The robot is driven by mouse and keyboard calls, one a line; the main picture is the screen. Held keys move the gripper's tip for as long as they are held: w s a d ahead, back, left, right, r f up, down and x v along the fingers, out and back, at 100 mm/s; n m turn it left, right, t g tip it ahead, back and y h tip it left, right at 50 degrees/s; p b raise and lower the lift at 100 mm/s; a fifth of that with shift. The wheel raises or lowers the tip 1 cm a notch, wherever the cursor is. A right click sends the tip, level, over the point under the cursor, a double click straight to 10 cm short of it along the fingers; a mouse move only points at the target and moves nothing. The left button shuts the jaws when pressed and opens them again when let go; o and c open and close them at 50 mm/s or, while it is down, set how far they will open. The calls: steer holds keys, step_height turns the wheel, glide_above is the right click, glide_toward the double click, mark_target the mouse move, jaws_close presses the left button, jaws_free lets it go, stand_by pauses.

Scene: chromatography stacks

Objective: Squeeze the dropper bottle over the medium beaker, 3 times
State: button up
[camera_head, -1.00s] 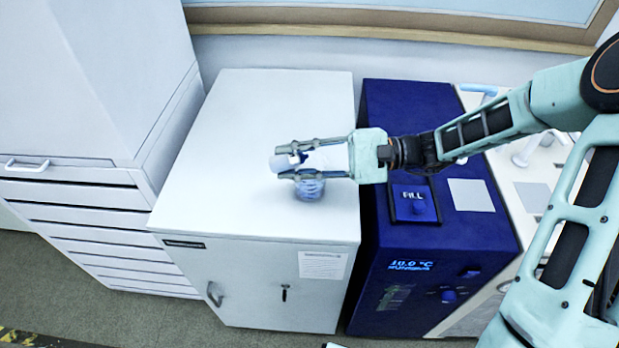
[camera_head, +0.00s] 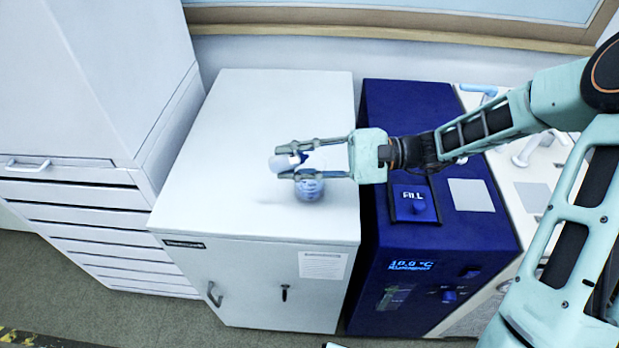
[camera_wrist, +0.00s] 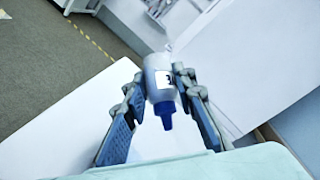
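My gripper (camera_head: 297,160) is over the white cabinet top, with its fingers on either side of the dropper bottle (camera_head: 281,163). The bottle is white with a dark blue nozzle. It is tilted well over, not upright. In the wrist view, the bottle (camera_wrist: 158,75) sits between the fingertips (camera_wrist: 160,88), which look closed on its sides, and its blue nozzle points toward the bottom of the picture. A small clear beaker with blue tint (camera_head: 309,190) stands on the cabinet just below the fingers. Its upper part is hidden by the gripper. I cannot make out any drops.
The white cabinet top (camera_head: 260,110) is otherwise clear. A white drawer cabinet (camera_head: 75,235) stands on the left, and a wall is behind.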

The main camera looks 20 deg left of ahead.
steer(key=shift+s+r+n+h+p, duration=0.15)
steer(key=shift+n+h+p, duration=0.15)
steer(key=shift+h+p, duration=0.25)
steer(key=shift+a+n+t+h, duration=0.1)
steer(key=shift+n+t+h, duration=0.25)
steer(key=shift+t, duration=0.15)
steer(key=shift+r+n+t+h+p, duration=0.4)
steer(key=shift+r+h+p, duration=0.25)
steer(key=shift+p, duration=0.35)
steer(key=shift+r+n+t+h+p, duration=0.25)
steer(key=shift+r+t+h+p, duration=0.2)
steer(key=shift+r, duration=0.1)
